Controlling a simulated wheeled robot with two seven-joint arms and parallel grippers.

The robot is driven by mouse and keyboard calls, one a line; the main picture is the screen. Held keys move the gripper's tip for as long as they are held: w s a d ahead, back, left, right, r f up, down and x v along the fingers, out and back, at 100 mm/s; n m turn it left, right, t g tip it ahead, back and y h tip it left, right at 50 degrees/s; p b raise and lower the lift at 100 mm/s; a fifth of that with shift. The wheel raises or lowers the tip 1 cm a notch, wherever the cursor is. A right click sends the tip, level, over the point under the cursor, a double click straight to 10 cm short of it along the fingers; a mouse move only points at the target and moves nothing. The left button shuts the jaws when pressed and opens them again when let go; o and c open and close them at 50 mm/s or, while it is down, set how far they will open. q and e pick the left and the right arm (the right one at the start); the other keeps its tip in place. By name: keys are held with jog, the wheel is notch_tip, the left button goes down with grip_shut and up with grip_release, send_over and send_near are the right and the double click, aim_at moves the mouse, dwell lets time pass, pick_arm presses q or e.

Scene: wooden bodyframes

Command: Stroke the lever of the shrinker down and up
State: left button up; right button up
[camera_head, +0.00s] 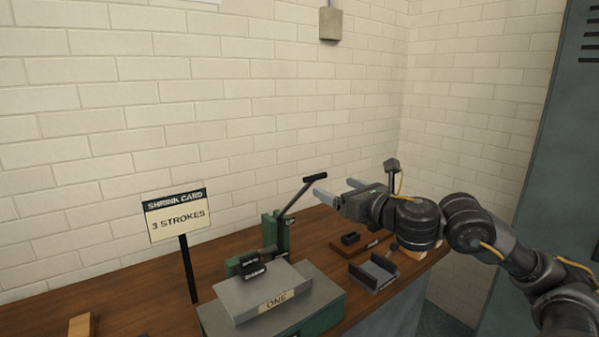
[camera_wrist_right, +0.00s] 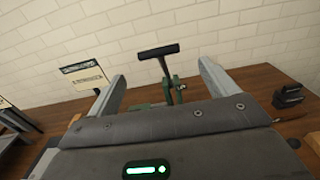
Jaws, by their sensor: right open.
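The green shrinker (camera_head: 275,235) stands on the wooden bench. Its lever (camera_head: 298,197) slants up to the right and ends in a black grip (camera_head: 316,177). My right gripper (camera_head: 335,188) is open and empty, with its fingers pointing left, close to the grip. In the right wrist view the lever's black grip (camera_wrist_right: 158,51) shows between the two open fingers of my right gripper (camera_wrist_right: 164,78), crosswise. I cannot tell whether a finger touches it. The shrinker's lower body is partly hidden behind my gripper in that view. My left gripper is not in view.
A sign (camera_head: 179,212) on a post reads "SHRINK CARD 3 STROKES". A grey plate (camera_head: 240,300) labelled "ONE" lies in front of the shrinker. A grey channel-shaped holder (camera_head: 374,271) and a dark block on a wooden base (camera_head: 350,240) sit below my right arm. A brick wall stands behind.

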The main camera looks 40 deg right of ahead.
aim_at(317, 178)
jog(key=w+p, duration=0.1)
jog(key=w, duration=0.1)
jog(key=w+p, duration=0.1)
jog(key=w, duration=0.1)
jog(key=w+p, duration=0.1)
jog(key=w, duration=0.1)
jog(key=shift+w+r, duration=0.35)
jog(key=w, duration=0.3)
jog(key=shift+w+f, duration=0.15)
jog(key=shift+w, duration=0.05)
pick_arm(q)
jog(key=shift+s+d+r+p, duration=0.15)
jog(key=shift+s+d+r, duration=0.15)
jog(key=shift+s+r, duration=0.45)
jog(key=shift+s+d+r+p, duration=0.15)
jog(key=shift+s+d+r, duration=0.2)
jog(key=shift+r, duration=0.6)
pick_arm(e)
jog(key=shift+w, duration=0.25)
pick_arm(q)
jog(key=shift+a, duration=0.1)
